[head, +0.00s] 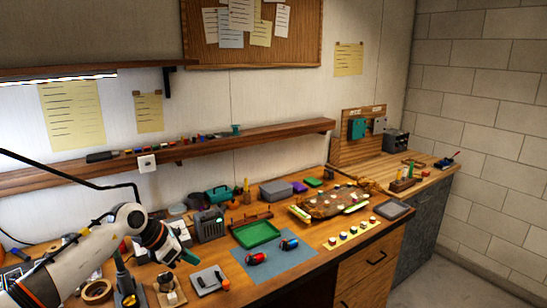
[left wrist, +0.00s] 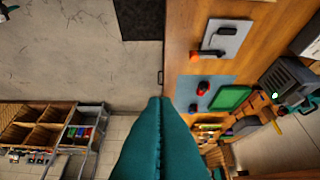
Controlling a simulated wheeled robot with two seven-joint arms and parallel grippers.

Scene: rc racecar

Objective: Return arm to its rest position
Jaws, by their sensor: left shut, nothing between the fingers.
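My left arm comes in from the left in the head view, its white wrist raised over the left part of the wooden workbench. My left gripper (head: 188,258) points down and to the right, its teal fingers held above the bench near a grey pad with dark tools. In the left wrist view the teal fingers (left wrist: 158,105) are pressed together, with nothing between them. They hang over the bench's front edge and the floor in that view. My right arm and gripper are not in view.
On the bench are a grey-blue mat (head: 270,267) with red and blue parts, a green tray (head: 257,236), a grey pad (head: 209,278) and a brown patterned board (head: 325,205). A roll of tape (head: 97,291) lies near my arm. A shelf (head: 240,140) runs along the wall.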

